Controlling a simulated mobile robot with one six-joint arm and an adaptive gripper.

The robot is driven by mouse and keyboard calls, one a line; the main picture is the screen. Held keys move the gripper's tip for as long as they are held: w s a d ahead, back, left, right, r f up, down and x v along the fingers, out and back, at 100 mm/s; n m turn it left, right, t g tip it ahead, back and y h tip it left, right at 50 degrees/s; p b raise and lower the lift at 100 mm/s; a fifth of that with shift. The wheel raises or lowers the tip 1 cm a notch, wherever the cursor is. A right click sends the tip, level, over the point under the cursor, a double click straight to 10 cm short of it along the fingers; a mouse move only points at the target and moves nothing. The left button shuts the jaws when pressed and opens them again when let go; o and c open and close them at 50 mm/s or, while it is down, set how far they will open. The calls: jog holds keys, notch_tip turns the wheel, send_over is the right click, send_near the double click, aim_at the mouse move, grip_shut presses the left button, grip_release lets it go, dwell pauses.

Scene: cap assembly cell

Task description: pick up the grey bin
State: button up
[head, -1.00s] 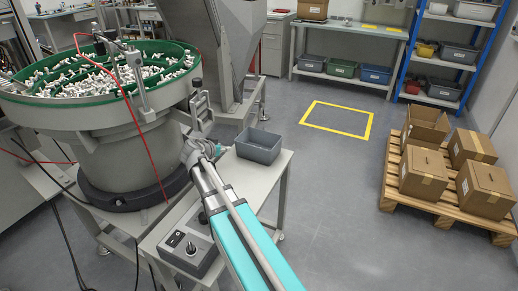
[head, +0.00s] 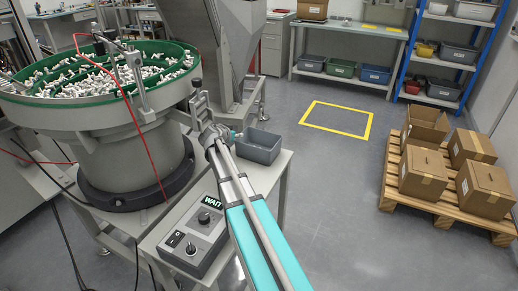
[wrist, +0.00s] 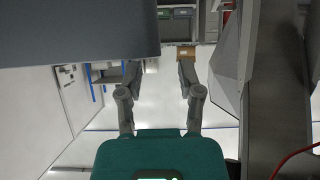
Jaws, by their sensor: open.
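The grey bin (head: 260,147) is an open-topped box standing on the right end of the light bench (head: 270,180). My gripper (head: 234,135) is just left of the bin in the head view, near its left side and partly hidden behind my wrist. I cannot tell there whether it touches. In the wrist view my gripper (wrist: 158,72) has its two fingers spread with nothing between them. A plain grey surface, apparently the bin (wrist: 75,28), fills the upper left, beside the fingers.
The bowl feeder (head: 120,120) with white parts stands left, with a grey hopper (head: 220,50) behind it. A control box (head: 195,235) showing "WAIT" sits at the bench's front. Cartons on a pallet (head: 440,195) stand right. Floor around the yellow marked square (head: 338,104) is clear.

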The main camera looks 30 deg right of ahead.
jog(key=shift+b+x, duration=1.05)
jog(key=shift+x, duration=0.95)
jog(key=shift+w+d+f, duration=0.2)
jog(key=shift+w+d, duration=0.05)
jog(key=shift+d, duration=0.2)
grip_shut()
